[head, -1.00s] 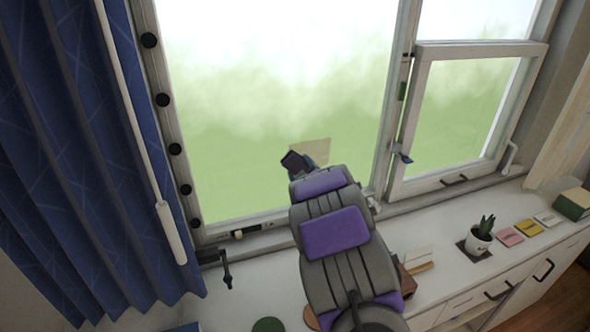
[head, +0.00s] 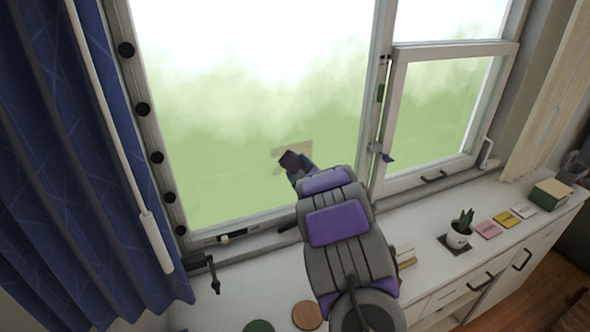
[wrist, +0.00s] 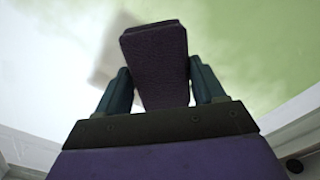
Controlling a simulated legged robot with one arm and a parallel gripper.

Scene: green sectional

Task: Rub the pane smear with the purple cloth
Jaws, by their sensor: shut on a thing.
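The pane smear (head: 293,146) is a beige-brown patch on the large left window pane (head: 240,170). My gripper (wrist: 160,85) is shut on the purple cloth (wrist: 157,60), a dark folded pad standing up between its two fingers. The smear also shows in the wrist view as a greyish patch (wrist: 103,65) behind and left of the cloth. I cannot tell whether the cloth touches the glass.
A blue curtain (head: 75,170) hangs at the left. A smaller window sash (head: 440,115) is at the right. The white sill counter (head: 400,235) holds a potted plant (head: 459,232), coloured notes (head: 507,218), a green box (head: 550,194) and round coasters (head: 307,315).

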